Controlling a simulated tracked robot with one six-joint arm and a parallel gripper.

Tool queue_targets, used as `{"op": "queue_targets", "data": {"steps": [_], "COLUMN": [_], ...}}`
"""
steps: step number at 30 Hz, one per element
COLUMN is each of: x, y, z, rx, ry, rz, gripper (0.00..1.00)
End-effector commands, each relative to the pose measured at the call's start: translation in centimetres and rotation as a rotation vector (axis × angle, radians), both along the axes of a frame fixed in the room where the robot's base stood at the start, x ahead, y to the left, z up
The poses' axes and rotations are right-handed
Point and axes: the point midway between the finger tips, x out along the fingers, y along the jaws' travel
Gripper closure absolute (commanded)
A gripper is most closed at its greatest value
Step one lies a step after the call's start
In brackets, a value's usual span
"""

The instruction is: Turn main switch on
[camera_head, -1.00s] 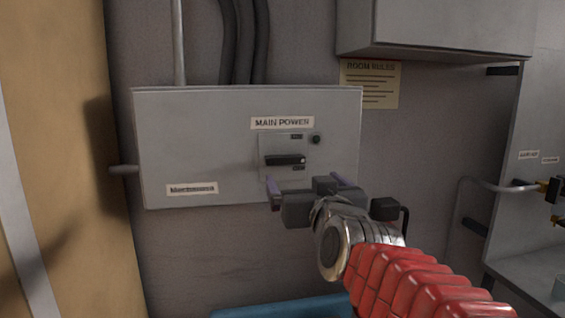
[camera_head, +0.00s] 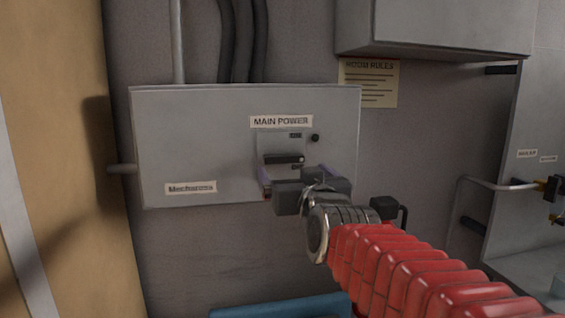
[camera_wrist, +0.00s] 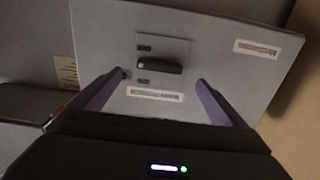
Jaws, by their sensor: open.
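The main switch is a dark horizontal handle (camera_head: 284,158) on a small plate under the "MAIN POWER" label (camera_head: 281,121), on the front of a grey wall box (camera_head: 215,135). In the wrist view the handle (camera_wrist: 158,66) lies ahead, between the two fingers in the picture. My gripper (camera_head: 294,178) is open, its purple-edged fingers spread, just below the handle in the head view. It also shows in the wrist view (camera_wrist: 155,92) with nothing between its fingers. It seems apart from the handle, though the exact gap is hard to tell.
A small dark round knob (camera_head: 315,138) sits right of the plate. A label (camera_head: 190,187) is at the box's lower left. A "ROOM RULES" sheet (camera_head: 369,83) hangs below a grey cabinet (camera_head: 440,28). A blue surface (camera_head: 282,306) lies below. A tan panel (camera_head: 65,130) stands left.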

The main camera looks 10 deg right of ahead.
Motion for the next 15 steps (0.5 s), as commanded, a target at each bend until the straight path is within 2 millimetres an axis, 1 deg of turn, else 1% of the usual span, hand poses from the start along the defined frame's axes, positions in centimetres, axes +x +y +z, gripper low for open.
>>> {"op": "queue_targets", "data": {"steps": [3, 15], "x": [1.4, 5.6], "y": [0.0, 0.1], "z": [-0.1, -0.1], "rx": [0.000, 0.000], "ry": [0.002, 0.001], "rz": [0.000, 0.001], "gripper": [0.04, 0.04]}}
